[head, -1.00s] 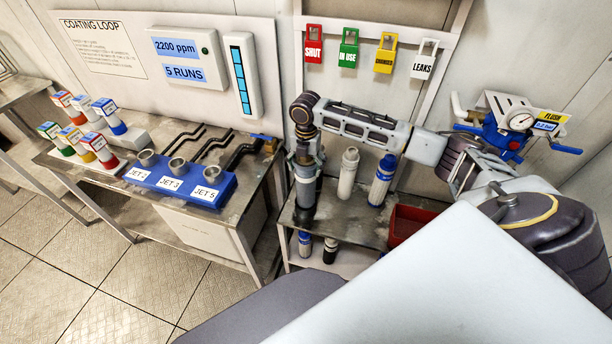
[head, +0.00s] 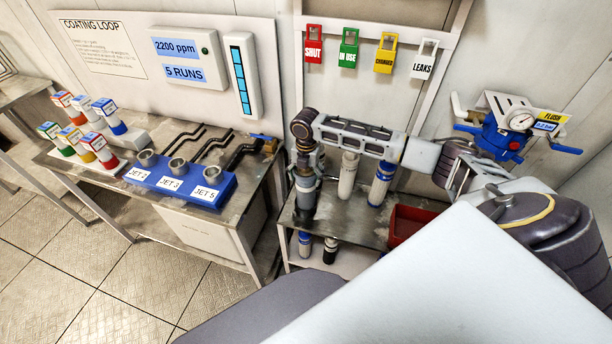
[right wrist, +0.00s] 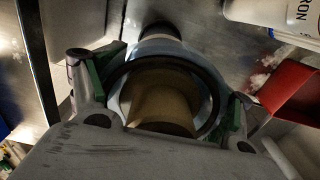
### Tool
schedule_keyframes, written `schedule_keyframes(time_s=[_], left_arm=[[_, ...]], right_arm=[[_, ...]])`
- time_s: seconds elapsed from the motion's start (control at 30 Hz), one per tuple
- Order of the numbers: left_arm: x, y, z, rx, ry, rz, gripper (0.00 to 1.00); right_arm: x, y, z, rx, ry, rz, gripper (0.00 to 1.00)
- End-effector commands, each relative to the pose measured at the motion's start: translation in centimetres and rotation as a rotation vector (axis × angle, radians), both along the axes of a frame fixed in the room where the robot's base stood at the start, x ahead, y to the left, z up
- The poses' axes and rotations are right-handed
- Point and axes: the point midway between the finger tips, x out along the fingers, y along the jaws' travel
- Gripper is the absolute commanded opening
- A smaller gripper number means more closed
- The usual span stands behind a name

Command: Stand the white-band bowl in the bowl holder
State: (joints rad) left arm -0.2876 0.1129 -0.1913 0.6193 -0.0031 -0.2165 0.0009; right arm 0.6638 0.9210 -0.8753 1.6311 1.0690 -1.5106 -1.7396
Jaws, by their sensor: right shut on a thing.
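My right gripper (head: 306,160) points down over the left end of the steel cart (head: 345,231). It is shut around a pale blue-grey bowl (head: 305,184), which stands upright below it with a dark lower end. In the right wrist view the green-padded fingers (right wrist: 166,98) sit on both sides of the bowl's dark round rim (right wrist: 212,84). A tan cylinder (right wrist: 160,102) shows inside the bowl. I cannot clearly make out a white band, nor whether the bowl's foot touches the cart. No bowl holder can be told apart; the bowl and gripper may hide it. My left gripper is not in view.
A white canister (head: 347,180) and a blue-banded canister (head: 381,182) stand close right of the bowl. A red bin (head: 408,222) is farther right. Two small bottles (head: 330,250) (head: 305,244) stand on the lower shelf. The blue jet block (head: 190,185) is left.

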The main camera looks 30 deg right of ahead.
Motion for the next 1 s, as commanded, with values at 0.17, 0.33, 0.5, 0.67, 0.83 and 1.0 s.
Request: schedule_keyframes(time_s=[0.17, 0.33, 0.5, 0.67, 0.83, 1.0], left_arm=[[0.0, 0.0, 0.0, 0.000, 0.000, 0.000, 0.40], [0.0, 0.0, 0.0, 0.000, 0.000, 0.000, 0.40], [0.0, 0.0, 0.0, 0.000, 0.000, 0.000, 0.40], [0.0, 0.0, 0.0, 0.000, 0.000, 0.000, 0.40], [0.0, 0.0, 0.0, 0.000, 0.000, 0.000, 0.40], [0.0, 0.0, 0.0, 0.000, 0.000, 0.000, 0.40]], right_arm=[[0.0, 0.0, -0.1, 0.000, 0.000, 0.000, 0.94], [0.0, 0.0, -0.1, 0.000, 0.000, 0.000, 1.00], [0.0, 0.0, -0.1, 0.000, 0.000, 0.000, 1.00], [0.0, 0.0, 0.1, 0.000, 0.000, 0.000, 1.00], [0.0, 0.0, 0.9, 0.001, -0.001, 0.000, 1.00], [0.1, 0.0, 2.7, 0.001, -0.002, -0.001, 1.00]])
